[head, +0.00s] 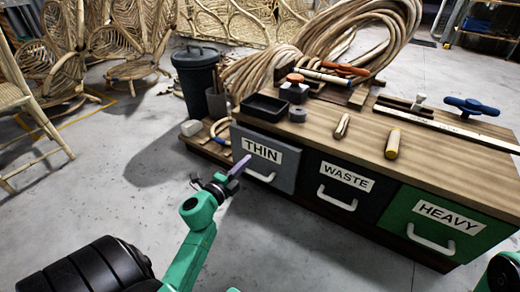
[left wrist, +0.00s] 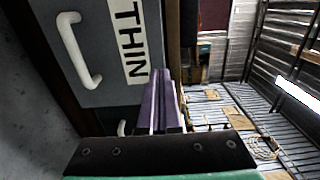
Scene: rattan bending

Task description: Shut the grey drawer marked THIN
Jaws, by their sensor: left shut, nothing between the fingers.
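The grey drawer marked THIN (head: 281,176) is the leftmost of the drawers in the wooden bench, with a white label and a white handle (head: 261,177). Its front looks about level with the front beside it; I cannot tell whether a small gap is left. My left gripper (head: 241,163) is shut and empty, its purple fingers in front of the drawer, left of the handle. In the left wrist view the grey front (left wrist: 105,45) fills the upper left, and the fingers (left wrist: 166,105) are together beside the label; contact cannot be told. My right gripper is out of view.
The black WASTE drawer (head: 317,170) and green HEAVY drawer (head: 402,210) are to the right. A dark bin (head: 196,80) stands behind left. Floor in front is clear.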

